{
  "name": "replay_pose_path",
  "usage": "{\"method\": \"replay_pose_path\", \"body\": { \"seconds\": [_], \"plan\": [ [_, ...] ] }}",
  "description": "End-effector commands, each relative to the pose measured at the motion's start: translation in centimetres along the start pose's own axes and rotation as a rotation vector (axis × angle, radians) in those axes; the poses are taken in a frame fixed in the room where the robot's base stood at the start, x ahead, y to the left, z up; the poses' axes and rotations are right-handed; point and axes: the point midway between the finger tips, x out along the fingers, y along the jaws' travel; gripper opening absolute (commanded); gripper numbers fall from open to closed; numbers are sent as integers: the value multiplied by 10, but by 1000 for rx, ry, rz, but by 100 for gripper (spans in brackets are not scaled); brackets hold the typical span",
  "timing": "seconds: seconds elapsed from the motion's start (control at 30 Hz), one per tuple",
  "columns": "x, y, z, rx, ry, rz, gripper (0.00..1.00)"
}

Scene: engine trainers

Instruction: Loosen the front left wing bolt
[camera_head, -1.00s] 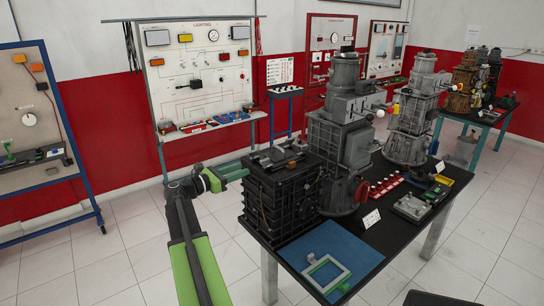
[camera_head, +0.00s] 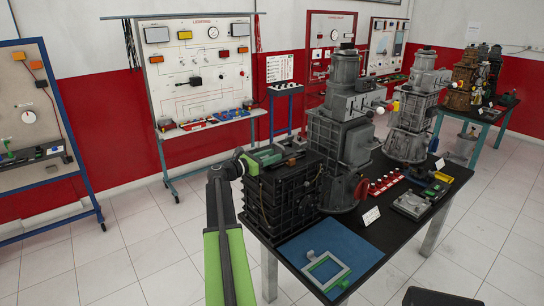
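The black ribbed engine block (camera_head: 285,200) stands on the near left end of the dark table. Metal parts (camera_head: 293,143) lie on its top. I cannot make out a separate wing bolt there; the front left top corner is partly covered by my arm's end. My gripper (camera_head: 268,155), with green fingers, reaches in from the left over the left part of the block's top. Whether its fingers touch anything, or are open or shut, is too small to tell.
A tall grey engine (camera_head: 345,130) stands close behind the block on the right. A blue mat (camera_head: 345,248) with a pale frame (camera_head: 328,268) lies in front on the table (camera_head: 400,232). Red parts (camera_head: 383,185) lie further right. Floor left of the table is clear.

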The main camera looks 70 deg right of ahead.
Motion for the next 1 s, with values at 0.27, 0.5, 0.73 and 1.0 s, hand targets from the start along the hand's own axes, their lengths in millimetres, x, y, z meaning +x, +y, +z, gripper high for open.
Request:
{"method": "replay_pose_path", "body": {
  "seconds": [0.27,0.5,0.73,1.0],
  "plan": [
    [0,0,0,0,0,0,5],
    [0,-1,0,0,1,-2,0],
    [0,0,0,0,0,20,0],
    [-2,0,-1,1,2,149,0]
  ]
}}
